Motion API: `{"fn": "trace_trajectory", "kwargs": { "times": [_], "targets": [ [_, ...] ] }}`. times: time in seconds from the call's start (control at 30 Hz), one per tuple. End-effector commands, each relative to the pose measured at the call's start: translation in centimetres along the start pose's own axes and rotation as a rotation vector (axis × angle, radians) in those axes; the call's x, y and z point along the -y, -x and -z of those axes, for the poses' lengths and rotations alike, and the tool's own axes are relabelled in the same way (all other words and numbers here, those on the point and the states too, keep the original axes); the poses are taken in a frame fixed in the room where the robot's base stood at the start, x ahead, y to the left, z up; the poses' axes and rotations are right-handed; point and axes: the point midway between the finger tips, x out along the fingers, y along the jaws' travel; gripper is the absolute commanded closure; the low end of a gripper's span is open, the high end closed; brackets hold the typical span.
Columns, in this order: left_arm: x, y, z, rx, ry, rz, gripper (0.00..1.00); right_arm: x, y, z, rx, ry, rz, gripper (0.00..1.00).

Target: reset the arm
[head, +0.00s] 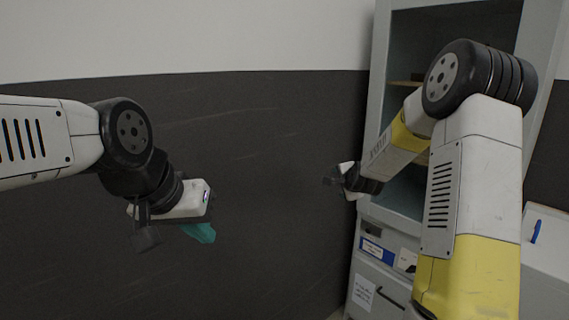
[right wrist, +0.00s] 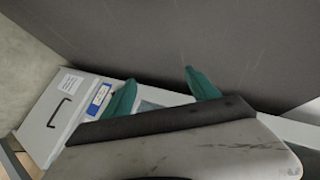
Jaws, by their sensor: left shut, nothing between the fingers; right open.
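My left arm comes in from the left in the head view, and its gripper (head: 200,233) hangs low in front of the dark wall panel. Its teal fingers are together, with nothing seen between them. My right arm, white and yellow, bends at the right, with its wrist end in front of the cabinet's left edge. In the right wrist view, the two teal fingers of my right gripper (right wrist: 162,86) stand apart with nothing between them. The right fingers cannot be made out in the head view. No loose object is held.
A grey cabinet (head: 381,85) with open shelves above and labelled drawers below stands behind my right arm. A drawer front (right wrist: 58,118) with a dark handle shows in the right wrist view. The dark wall panel (head: 270,140) fills the middle. The space between my grippers looks clear.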

Motion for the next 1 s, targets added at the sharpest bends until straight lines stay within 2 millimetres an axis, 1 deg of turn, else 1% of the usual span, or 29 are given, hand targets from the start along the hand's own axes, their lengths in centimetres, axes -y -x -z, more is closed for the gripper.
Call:
{"fn": "trace_trajectory", "kwargs": {
  "times": [0.03, 0.07, 0.1, 0.17, 0.2, 0.27, 0.3, 0.37, 0.4, 0.43, 0.47, 0.5, 0.57, 0.6, 0.7, 0.8, 0.9, 1.0],
  "targets": [
    [0.0, 0.0, 0.0, 0.0, 0.0, 0.0, 1.0, 1.4, 2.6, -0.6, 0.02, 0.081, -0.015, 0.31],
    [0.0, 0.0, 0.0, 0.0, 0.0, 0.0, 1.0, 1.9, 4.1, -0.9, 0.034, 0.132, -0.03, 0.31],
    [0.0, 0.0, 0.0, 0.0, 0.0, 0.0, 1.0, 2.3, 6.1, -1.4, 0.054, 0.199, -0.051, 0.31],
    [0.0, 0.0, 0.0, 0.0, 0.0, 0.0, 1.0, 2.8, 9.1, -2.1, 0.084, 0.298, -0.08, 0.31],
    [0.0, 0.0, 0.0, 0.0, 0.0, 0.0, 1.0, 2.9, 11.2, -2.5, 0.105, 0.362, -0.099, 0.31],
    [0.0, 0.0, 0.0, 0.0, 0.0, 0.0, 1.0, 2.9, 14.3, -3.2, 0.138, 0.456, -0.125, 0.31],
    [0.0, 0.0, 0.0, 0.0, 0.0, 0.0, 1.0, 2.8, 16.5, -3.7, 0.16, 0.518, -0.141, 0.31],
    [0.0, 0.0, 0.0, 0.0, 0.0, 0.0, 1.0, 2.3, 19.7, -4.3, 0.195, 0.609, -0.163, 0.31],
    [0.0, 0.0, 0.0, 0.0, 0.0, 0.0, 1.0, 1.9, 21.8, -4.7, 0.22, 0.667, -0.177, 0.31],
    [0.0, 0.0, 0.0, 0.0, 0.0, 0.0, 1.0, 1.5, 23.4, -5.1, 0.239, 0.711, -0.186, 0.31],
    [0.0, 0.0, 0.0, 0.0, 0.0, 0.0, 1.0, 1.0, 25.0, -5.4, 0.26, 0.754, -0.197, 0.31],
    [0.0, 0.0, 0.0, 0.0, 0.0, 0.0, 1.0, 0.3, 27.2, -5.8, 0.288, 0.81, -0.207, 0.31],
    [0.0, 0.0, 0.0, 0.0, 0.0, 0.0, 1.0, -0.9, 30.2, -6.4, 0.331, 0.894, -0.22, 0.31],
    [0.0, 0.0, 0.0, 0.0, 0.0, 0.0, 1.0, -1.8, 32.2, -6.8, 0.36, 0.945, -0.226, 0.31],
    [0.0, 0.0, 0.0, 0.0, 0.0, 0.0, 1.0, -4.1, 36.3, -7.7, 0.431, 1.059, -0.236, 0.31],
    [0.0, 0.0, 0.0, 0.0, 0.0, 0.0, 1.0, -6.1, 39.3, -8.4, 0.489, 1.143, -0.24, 0.31],
    [0.0, 0.0, 0.0, 0.0, 0.0, 0.0, 1.0, -7.5, 41.0, -8.8, 0.528, 1.194, -0.24, 0.31],
    [0.0, 0.0, 0.0, 0.0, 0.0, 0.0, 1.0, -8.2, 41.8, -9.1, 0.548, 1.218, -0.24, 0.31]
  ]
}}
